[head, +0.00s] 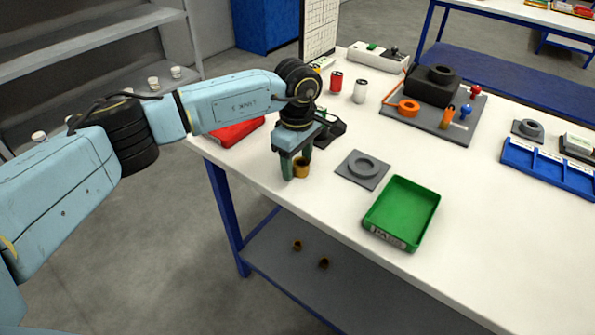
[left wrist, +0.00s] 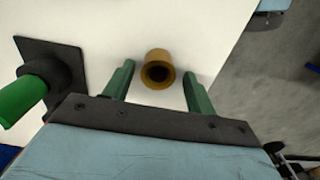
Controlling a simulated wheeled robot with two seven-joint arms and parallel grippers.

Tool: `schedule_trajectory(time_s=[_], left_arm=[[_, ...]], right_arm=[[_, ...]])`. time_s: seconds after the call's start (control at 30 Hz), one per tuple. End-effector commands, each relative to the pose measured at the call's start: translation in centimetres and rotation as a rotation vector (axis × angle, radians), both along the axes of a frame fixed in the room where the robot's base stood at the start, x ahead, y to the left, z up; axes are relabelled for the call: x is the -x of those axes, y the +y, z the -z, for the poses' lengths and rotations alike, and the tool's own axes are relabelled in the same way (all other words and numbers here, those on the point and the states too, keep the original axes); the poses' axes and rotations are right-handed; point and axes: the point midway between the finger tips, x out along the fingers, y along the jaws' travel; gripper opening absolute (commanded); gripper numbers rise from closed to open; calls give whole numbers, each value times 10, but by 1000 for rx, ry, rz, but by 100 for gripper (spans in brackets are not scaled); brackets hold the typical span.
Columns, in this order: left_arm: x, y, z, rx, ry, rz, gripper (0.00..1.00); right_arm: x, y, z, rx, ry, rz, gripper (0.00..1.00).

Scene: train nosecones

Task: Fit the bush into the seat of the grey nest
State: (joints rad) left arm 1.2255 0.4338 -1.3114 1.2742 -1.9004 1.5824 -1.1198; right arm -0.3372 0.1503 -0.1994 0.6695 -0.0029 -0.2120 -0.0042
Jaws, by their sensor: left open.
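The bush (head: 302,168) is a brass-brown hollow cylinder standing upright near the table's front left edge. It also shows in the left wrist view (left wrist: 157,60), with its dark bore facing the camera. My left gripper (head: 297,167) points down over it. Its green fingers are open, one on each side of the bush, with a visible gap on both sides in the left wrist view (left wrist: 158,74). The grey nest (head: 347,169) is a flat square plate with a raised round ring, lying to the right of the bush. My right gripper is out of view.
A green tray (head: 408,243) lies right of the nest. A red tray (head: 238,132) and a dark stand (head: 332,127) are behind my left gripper. The stand, with a green part, shows left in the wrist view (left wrist: 40,52). Two brown pieces (head: 297,244) lie on the lower shelf.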

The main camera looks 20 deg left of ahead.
Motion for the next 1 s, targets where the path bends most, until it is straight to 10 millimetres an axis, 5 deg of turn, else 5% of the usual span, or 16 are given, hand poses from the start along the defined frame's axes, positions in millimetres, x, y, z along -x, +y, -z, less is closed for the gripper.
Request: schedule_trajectory(time_s=[0.2,0.6,0.87,1.0], left_arm=[[0,-1,6,2,-2,2,57],[0,-1,8,2,-2,1,5],[0,-1,5,2,-2,2,5],[-1,0,-14,2,-6,2,5]], right_arm=[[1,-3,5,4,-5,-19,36],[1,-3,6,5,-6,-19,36],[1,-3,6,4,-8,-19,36],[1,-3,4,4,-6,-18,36]])
